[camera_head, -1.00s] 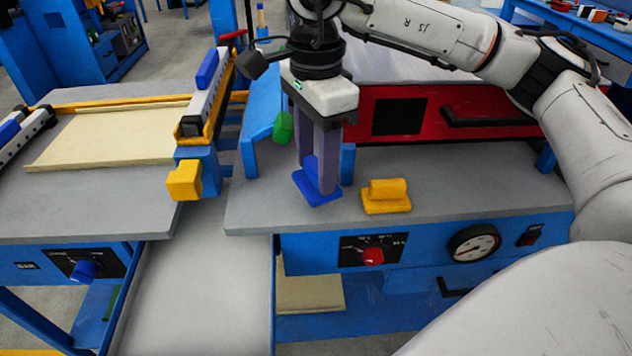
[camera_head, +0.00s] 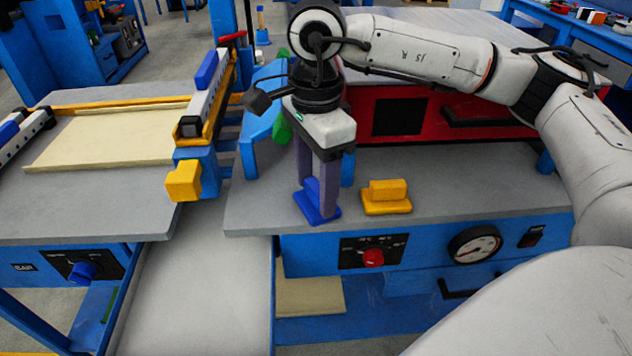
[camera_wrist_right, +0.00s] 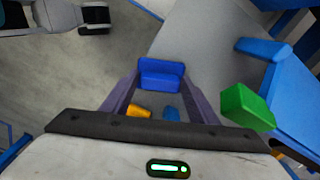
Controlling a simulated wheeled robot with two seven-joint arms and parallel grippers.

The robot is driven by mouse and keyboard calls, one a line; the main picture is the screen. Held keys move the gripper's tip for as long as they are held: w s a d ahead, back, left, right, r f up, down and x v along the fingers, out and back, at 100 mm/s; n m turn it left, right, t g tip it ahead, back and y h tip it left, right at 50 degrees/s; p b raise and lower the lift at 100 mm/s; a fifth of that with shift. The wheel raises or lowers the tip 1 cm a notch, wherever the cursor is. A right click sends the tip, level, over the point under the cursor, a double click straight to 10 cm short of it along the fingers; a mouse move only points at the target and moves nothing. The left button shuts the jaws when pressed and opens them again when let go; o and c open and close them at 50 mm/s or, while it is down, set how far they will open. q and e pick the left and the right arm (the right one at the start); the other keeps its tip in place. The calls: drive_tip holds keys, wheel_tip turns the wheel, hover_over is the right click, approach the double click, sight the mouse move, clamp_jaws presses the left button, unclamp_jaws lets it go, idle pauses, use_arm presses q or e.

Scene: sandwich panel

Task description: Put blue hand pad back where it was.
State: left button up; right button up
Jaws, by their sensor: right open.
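The blue hand pad (camera_head: 316,213), a flat base with an upright grip, appears to rest on the grey worktop (camera_head: 480,185) near its front left part, left of the yellow hand pad (camera_head: 386,198). My right gripper (camera_head: 317,190) points down over it, open, with its fingers around the grip. In the right wrist view the blue hand pad (camera_wrist_right: 161,76) shows between the fingertips of my right gripper (camera_wrist_right: 160,90). I cannot tell whether the fingers touch it. My left gripper does not show.
A green block (camera_head: 282,130) and a blue frame (camera_head: 262,118) stand behind and left of my right gripper. A red panel with a black handle (camera_head: 490,114) is at the back. The worktop right of the yellow pad is clear.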

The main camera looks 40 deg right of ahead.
sight(316, 187)
wheel_tip(316, 187, up, 12)
drive_tip(key=p, duration=0.1)
drive_tip(key=shift+r, duration=0.15)
idle(1.6)
